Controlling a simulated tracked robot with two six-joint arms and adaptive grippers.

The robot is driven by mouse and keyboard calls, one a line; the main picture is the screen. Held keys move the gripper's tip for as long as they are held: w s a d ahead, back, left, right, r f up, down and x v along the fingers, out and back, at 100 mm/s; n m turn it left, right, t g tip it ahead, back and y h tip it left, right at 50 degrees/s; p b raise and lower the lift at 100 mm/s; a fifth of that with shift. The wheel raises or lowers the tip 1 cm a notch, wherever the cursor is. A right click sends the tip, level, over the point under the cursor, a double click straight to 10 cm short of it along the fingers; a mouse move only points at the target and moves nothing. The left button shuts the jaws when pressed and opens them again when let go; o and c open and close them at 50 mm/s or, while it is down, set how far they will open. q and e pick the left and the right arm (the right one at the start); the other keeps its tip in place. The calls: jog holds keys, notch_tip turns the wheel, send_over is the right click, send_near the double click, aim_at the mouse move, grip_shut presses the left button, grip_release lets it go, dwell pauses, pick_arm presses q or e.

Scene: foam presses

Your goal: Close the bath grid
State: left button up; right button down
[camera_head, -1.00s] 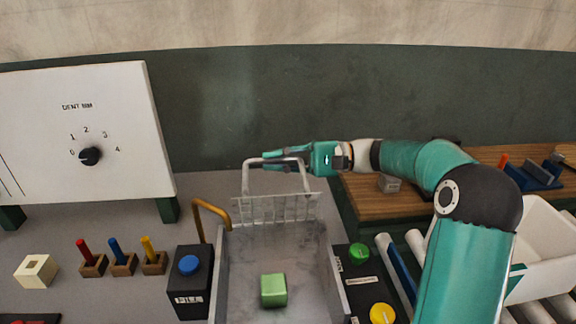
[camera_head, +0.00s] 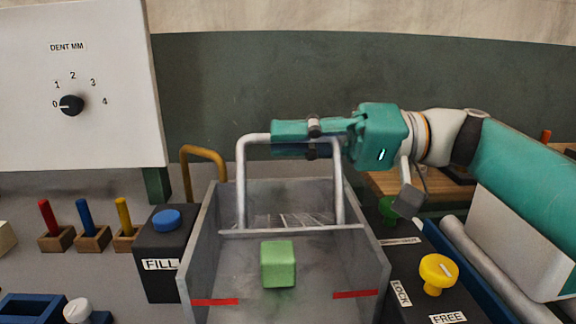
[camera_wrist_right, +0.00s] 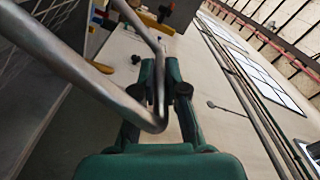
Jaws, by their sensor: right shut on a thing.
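The bath is a grey metal trough (camera_head: 200,245) with red marks near its front edge. A green foam block (camera_head: 278,264) sits inside it. The bath grid has a tall U-shaped metal handle (camera_head: 241,185), a cross bar and a wire mesh (camera_head: 285,220). The mesh looks foreshortened and tilted down into the bath behind the block. My right gripper (camera_head: 288,140) is shut on the top bar of the handle. In the right wrist view the handle bar (camera_wrist_right: 75,70) passes between the fingers of the gripper (camera_wrist_right: 162,85). My left gripper is not in view.
A black FILL box with a blue button (camera_head: 166,220) stands left of the bath, near a yellow bent bar (camera_head: 204,152). A LOCK/FREE panel with a yellow knob (camera_head: 438,270) is on the right. Coloured pegs (camera_head: 84,218) and a dial panel (camera_head: 75,80) are further left.

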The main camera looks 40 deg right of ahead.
aim_at(295, 227)
jog(key=shift+n, duration=0.7)
jog(key=s+f+b, duration=0.1)
jog(key=s+a+f+b, duration=0.1)
jog(key=b, duration=0.1)
jog(key=s+a+f+b, duration=0.1)
jog(key=f+b, duration=0.1)
jog(key=shift+s, duration=0.2)
pick_arm(q)
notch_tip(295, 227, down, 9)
jog(key=b, duration=0.2)
pick_arm(e)
jog(key=shift+s+a+f, duration=0.35)
jog(key=shift+s+f, duration=0.2)
jog(key=shift+s, duration=0.05)
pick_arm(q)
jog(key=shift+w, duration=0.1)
pick_arm(e)
jog(key=c, duration=1.2)
grip_release()
jog(key=shift+r, duration=0.1)
jog(key=shift+a+r, duration=0.1)
notch_tip(295, 227, up, 10)
jog(key=shift+f, duration=0.2)
